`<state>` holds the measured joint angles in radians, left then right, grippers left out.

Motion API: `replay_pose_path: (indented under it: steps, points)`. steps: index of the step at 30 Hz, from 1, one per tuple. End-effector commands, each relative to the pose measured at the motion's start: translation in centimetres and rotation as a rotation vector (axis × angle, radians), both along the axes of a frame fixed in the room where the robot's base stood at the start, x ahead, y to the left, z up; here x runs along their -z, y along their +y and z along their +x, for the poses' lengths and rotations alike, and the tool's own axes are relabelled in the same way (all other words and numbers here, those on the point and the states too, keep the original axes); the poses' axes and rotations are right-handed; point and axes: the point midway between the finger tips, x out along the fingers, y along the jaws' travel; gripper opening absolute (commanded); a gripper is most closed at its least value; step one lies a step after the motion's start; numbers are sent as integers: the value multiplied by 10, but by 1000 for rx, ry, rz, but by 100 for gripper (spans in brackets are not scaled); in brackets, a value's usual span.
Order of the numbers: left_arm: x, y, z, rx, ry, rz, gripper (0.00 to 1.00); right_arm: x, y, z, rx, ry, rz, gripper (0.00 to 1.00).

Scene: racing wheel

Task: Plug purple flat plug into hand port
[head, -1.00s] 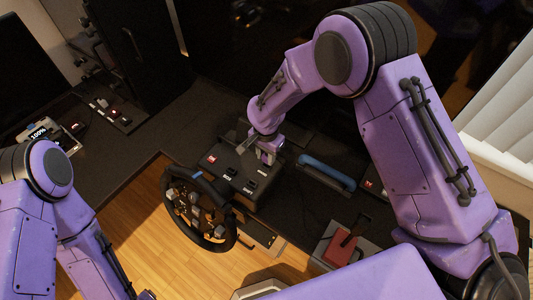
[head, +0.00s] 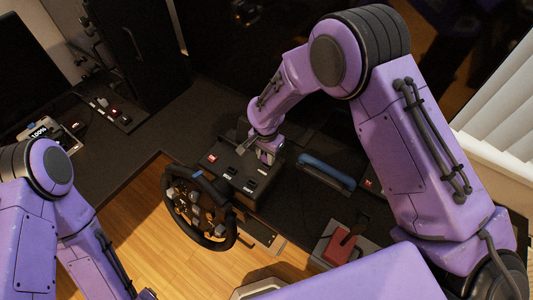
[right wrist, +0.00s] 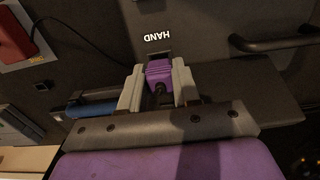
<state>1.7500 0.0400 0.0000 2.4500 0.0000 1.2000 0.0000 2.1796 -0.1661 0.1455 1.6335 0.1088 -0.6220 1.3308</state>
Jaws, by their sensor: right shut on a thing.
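The purple flat plug (right wrist: 160,74) sits between the two pale fingers of my right gripper (right wrist: 159,88), which is shut on it. In the right wrist view the plug's far end meets a dark slot, the hand port (right wrist: 155,55), just under the white HAND label (right wrist: 157,36). I cannot tell how deep the plug sits. In the head view my right gripper (head: 268,156) is at the back right of the black control box (head: 228,167), and the plug cannot be made out there. My left arm shows at the lower left, but its gripper is out of frame.
A steering wheel (head: 199,208) is mounted in front of the box. A blue-grey handle (head: 326,171) lies to the right of my gripper. A red-and-grey lever unit (head: 341,247) stands nearer. A dark cable (right wrist: 85,45) runs across the right wrist view.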

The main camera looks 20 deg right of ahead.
Motion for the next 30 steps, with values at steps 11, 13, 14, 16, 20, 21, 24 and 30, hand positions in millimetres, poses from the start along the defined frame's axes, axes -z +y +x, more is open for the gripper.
replay_pose_path:
  steps: [11,13,14,16,20,21,24,30]
  points:
    - [6,0,0,0,0,0,65,10,0,0,0,0,0,2]
    - [7,0,0,0,0,0,65,12,0,0,0,1,-1,2]
    - [7,0,0,0,0,0,65,13,0,0,0,1,-1,2]
    - [8,0,0,0,0,0,65,15,0,0,0,1,-1,2]
    - [10,0,0,0,0,0,65,18,0,0,-1,1,-1,2]
    - [11,0,0,0,0,0,65,19,0,0,-1,1,-1,2]
    - [12,0,0,0,0,0,65,22,0,0,-1,1,-1,2]
    - [11,0,0,0,0,0,65,21,0,0,-1,0,0,61]
